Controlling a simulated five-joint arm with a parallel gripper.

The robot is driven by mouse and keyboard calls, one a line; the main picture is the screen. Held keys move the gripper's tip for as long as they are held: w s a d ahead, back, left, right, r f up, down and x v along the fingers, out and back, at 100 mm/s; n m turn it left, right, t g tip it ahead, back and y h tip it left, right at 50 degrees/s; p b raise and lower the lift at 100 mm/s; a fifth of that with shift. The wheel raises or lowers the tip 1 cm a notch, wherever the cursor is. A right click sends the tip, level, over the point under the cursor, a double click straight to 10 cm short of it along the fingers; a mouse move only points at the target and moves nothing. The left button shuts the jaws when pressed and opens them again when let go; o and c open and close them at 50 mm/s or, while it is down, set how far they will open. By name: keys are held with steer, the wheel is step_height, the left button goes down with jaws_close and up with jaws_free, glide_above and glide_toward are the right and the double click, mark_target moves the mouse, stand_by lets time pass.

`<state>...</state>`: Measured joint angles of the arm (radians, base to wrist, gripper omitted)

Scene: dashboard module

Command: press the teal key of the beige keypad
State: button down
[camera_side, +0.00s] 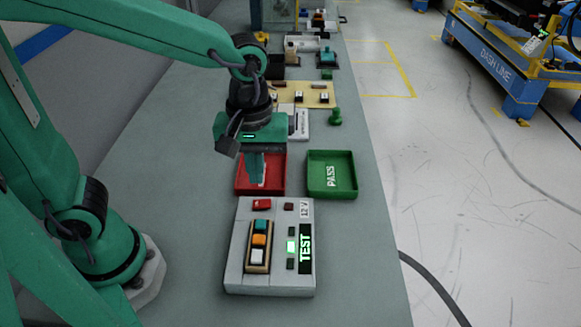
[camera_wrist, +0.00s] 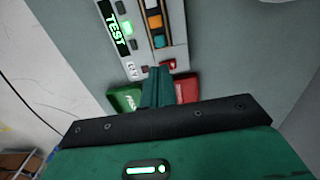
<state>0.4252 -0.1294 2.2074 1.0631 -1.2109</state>
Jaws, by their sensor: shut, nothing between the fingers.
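The beige keypad (camera_side: 257,269) is on the grey test box (camera_side: 236,283) in the side view. Its keys run in a column: teal key (camera_side: 261,225) at the far end, orange key (camera_side: 259,240) in the middle, white key (camera_side: 257,257) nearest. In the wrist view the teal key (camera_wrist: 159,41) shows just beyond my fingertips, with the orange key (camera_wrist: 155,21) above it. My gripper (camera_side: 262,181) is shut and empty, pointing down. It hangs above the red tray's area, apart from the keys, on the far side of the box.
A red tray (camera_side: 280,190) and a green PASS tray (camera_side: 332,195) lie beyond the box. The box also has a red switch (camera_side: 262,205) and a lit TEST display (camera_side: 305,249). Several small items stand farther along the bench. Bare bench (camera_side: 180,250) lies to the left.

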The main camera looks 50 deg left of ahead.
mark_target(260, 222)
step_height(260, 222, down, 12)
steer(key=shift+r, duration=0.25)
stand_by(0.3)
steer(key=shift+f, duration=0.1)
steer(key=shift+s+f, duration=0.1)
steer(key=shift+f, duration=0.85)
step_height(260, 222, up, 15)
steer(key=shift+w, duration=0.3)
stand_by(0.5)
steer(key=shift+f, duration=0.1)
stand_by(0.5)
